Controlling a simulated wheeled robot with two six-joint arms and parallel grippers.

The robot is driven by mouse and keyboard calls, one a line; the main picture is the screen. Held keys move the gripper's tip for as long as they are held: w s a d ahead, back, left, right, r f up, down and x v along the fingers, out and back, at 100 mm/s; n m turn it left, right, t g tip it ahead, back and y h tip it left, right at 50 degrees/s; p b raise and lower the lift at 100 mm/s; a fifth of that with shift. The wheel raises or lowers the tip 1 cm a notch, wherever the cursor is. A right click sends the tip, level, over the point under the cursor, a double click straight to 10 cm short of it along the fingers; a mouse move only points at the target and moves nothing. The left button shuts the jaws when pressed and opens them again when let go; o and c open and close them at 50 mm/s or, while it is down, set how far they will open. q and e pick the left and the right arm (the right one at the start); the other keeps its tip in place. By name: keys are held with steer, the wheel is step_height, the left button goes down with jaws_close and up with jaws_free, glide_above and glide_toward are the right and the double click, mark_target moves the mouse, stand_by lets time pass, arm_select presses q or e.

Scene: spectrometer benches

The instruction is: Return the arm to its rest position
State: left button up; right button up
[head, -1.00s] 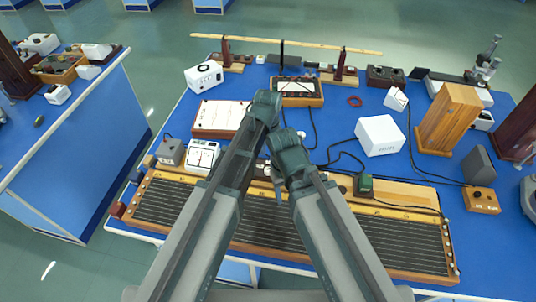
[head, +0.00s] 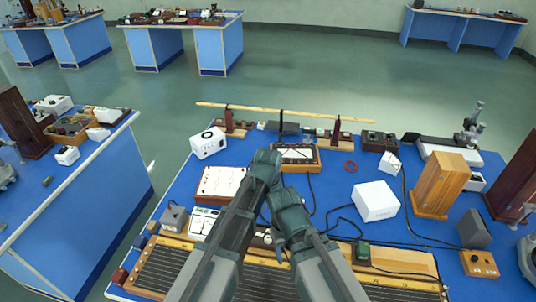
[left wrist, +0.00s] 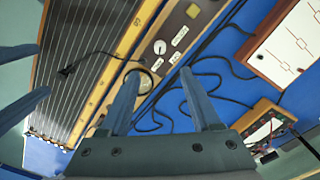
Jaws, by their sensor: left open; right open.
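My left gripper (left wrist: 160,82) is open and empty in the left wrist view, its two fingers spread above the bench. Below them is the wooden edge of the long slatted resistance board (left wrist: 85,60), with a round terminal behind one fingertip. In the head view both my arms reach forward over the bench's front middle. My left wrist (head: 264,165) is higher in the picture, and my right wrist (head: 287,208) is just below it; the fingertips are hidden there. Two grey-blue fingers of my right gripper (left wrist: 22,78) show at the left edge of the left wrist view, apart and empty.
Near the arms are a framed meter (head: 297,155), a white paper board (head: 220,182), a white box (head: 375,201) and black cables. A wooden block (head: 440,185) stands right. A rod on stands (head: 285,113) crosses the back. Another bench (head: 85,210) is left, across an aisle.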

arm_select(q)
steer(key=shift+a, duration=0.1)
steer(key=s+a+n, duration=0.5)
steer(key=a+n, duration=0.1)
steer(key=a, duration=0.2)
steer(key=s+a+n, duration=0.4)
steer(key=a+n, duration=0.2)
steer(key=a, duration=0.3)
steer(key=s+d+f+m+b, duration=0.2)
steer(key=s+d, duration=0.1)
steer(key=d, duration=0.2)
steer(key=s+d+f+m+y+b, duration=0.1)
steer(key=s+d+f+m+b, duration=0.1)
steer(key=d, duration=0.4)
steer(key=shift+s+d+f+b, duration=0.15)
steer(key=shift+s+f+b, duration=0.3)
steer(key=shift+f+b, duration=0.15)
arm_select(e)
step_height(320, 180, down, 5)
steer(key=shift+d+f, duration=0.1)
steer(key=shift+f, duration=0.05)
